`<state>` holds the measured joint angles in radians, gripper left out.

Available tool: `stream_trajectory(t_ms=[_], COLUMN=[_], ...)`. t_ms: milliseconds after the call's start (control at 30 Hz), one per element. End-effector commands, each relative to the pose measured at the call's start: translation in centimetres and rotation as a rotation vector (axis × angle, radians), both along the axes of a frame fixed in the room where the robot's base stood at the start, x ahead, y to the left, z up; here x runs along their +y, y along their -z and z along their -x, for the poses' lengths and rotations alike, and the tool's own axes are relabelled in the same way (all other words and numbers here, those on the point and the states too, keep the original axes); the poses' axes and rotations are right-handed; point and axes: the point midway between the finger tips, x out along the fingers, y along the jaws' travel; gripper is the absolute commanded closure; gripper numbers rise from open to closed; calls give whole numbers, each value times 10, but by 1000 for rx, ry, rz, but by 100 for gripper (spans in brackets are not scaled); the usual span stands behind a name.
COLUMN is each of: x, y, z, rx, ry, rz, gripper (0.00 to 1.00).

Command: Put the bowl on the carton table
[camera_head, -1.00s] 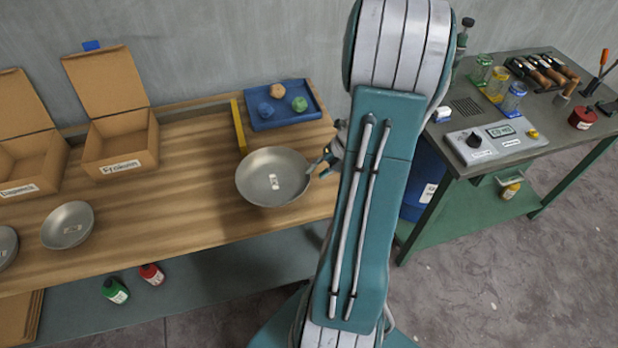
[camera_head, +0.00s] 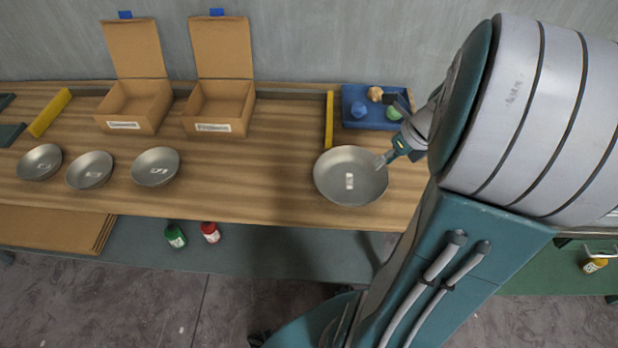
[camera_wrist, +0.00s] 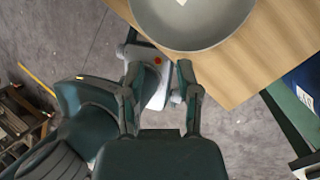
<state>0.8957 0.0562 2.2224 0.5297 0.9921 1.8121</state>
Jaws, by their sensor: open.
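A large grey metal bowl (camera_head: 338,190) with a white label inside sits upright near the right end of the wooden table (camera_head: 260,190), which also holds two open cartons. Its rim also fills the top of the wrist view (camera_wrist: 165,30). My gripper (camera_head: 383,160) is at the bowl's right rim, reaching in from the upper right. In the wrist view my gripper (camera_wrist: 158,75) is open, with its fingers apart and nothing held between them. The bowl's edge lies just beyond the fingertips; I cannot tell if they touch it. Part of my arm covers the table's right end.
Three smaller bowls (camera_head: 155,167) stand at the left. The cartons (camera_head: 220,108) stand at the back. A yellow bar (camera_head: 329,120) and a blue tray (camera_head: 365,120) with small objects lie behind the large bowl. The table between cartons and large bowl is clear.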

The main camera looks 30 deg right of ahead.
Motion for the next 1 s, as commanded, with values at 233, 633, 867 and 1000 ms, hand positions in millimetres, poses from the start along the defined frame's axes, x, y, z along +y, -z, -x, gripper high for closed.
stream_trajectory(t_ms=[233,633,867,1000], x=[83,187,215,219], y=[-46,-97,-112,-114], z=[-9,24,45,49], rx=[-180,-435,-492,-493], ry=[-847,-2191,-2727,-2821], rz=[363,924,1178,1221], gripper=[57,57,57,57])
